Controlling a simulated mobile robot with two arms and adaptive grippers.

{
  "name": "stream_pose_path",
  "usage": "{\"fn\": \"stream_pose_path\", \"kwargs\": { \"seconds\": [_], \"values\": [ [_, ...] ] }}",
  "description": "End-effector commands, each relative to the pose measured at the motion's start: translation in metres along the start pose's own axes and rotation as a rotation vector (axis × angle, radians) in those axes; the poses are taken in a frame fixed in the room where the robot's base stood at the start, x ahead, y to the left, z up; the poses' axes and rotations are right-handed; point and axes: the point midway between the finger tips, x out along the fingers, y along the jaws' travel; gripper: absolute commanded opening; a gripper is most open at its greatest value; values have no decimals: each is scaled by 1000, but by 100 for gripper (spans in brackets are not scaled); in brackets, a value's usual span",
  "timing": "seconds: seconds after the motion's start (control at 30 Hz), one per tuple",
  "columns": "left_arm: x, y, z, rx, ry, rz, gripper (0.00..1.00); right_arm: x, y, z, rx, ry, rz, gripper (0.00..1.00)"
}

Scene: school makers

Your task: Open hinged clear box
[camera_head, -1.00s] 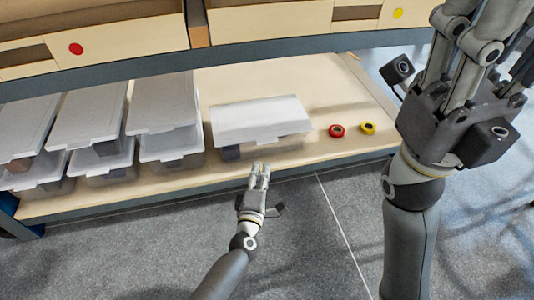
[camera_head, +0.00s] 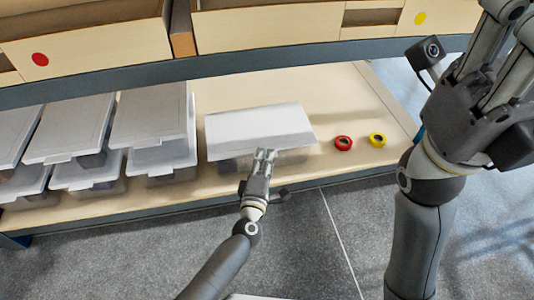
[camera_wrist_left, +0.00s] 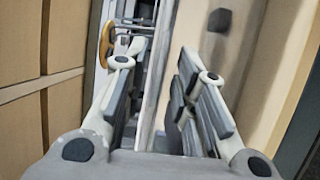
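The clear box (camera_head: 232,168) with a whitish lid (camera_head: 255,127) sits alone on the lower wooden shelf, right of the stacked boxes.
Several similar lidded boxes (camera_head: 150,120) are stacked on the left. A red roll (camera_head: 343,143) and a yellow roll (camera_head: 377,139) lie right of the lone box. Wooden bins (camera_head: 90,40) fill the shelf above, whose grey edge beam (camera_head: 230,65) overhangs. The floor in front is clear.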

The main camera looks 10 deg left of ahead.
Motion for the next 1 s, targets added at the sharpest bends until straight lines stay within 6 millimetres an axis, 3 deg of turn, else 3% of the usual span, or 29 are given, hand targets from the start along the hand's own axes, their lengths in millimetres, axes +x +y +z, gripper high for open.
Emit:
{"fn": "stream_pose_path", "kwargs": {
  "seconds": [0.2, 0.4, 1.0],
  "values": [
    [0, 0, 0, 0, 0, 0, 25, 0, 0, -1, 0, 2, 0, 40],
    [0, 0, 0, 0, 0, 0, 0, 1, 0, -2, 1, 3, 0, 40],
    [0, 6, 0, -5, 0, -12, 0, 5, 2, 2, 2, -7, 7, 40]
  ]
}}
